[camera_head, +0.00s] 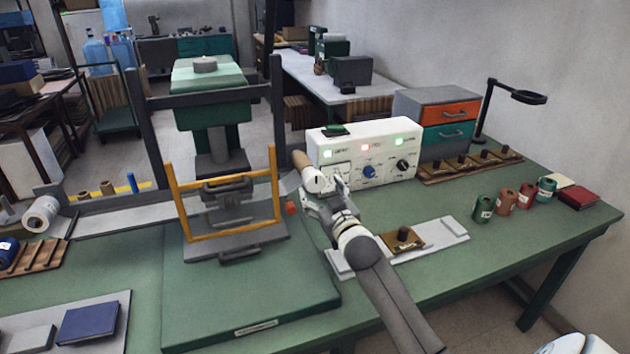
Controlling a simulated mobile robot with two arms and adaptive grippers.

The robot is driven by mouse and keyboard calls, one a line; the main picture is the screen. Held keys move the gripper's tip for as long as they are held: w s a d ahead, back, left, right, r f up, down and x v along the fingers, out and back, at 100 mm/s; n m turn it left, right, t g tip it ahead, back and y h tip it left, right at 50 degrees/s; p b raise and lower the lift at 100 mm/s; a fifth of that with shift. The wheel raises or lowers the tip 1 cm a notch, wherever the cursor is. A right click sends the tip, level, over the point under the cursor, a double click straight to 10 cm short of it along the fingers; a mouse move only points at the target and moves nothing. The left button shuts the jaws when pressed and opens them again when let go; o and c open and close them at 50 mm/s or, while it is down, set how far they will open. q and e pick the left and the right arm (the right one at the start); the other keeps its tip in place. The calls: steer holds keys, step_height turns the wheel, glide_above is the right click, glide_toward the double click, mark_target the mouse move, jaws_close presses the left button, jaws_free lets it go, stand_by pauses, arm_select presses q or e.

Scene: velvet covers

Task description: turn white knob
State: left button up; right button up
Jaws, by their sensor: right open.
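A white control box (385,147) stands at the back of the green workbench. Its front has a blue knob (369,172) in the middle and a black knob (403,165) at the right, with small lights above them. My right gripper (336,182) is open in front of the left part of the panel, its arm coming in from the lower right. It covers the spot left of the blue knob, so I cannot make out the white knob clearly. Whether the fingers touch anything is hidden. My left gripper is not in view.
A press with a yellow frame (231,237) stands just left of my gripper, with a tan handle (302,160) close by. Several spools (483,209) stand at the right. The bench's front right is clear.

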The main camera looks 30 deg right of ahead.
mark_target(316, 183)
steer(key=shift+p+x, duration=0.3)
steer(key=shift+x, duration=2.4)
steer(key=shift+c, duration=0.3)
steer(key=c, duration=1)
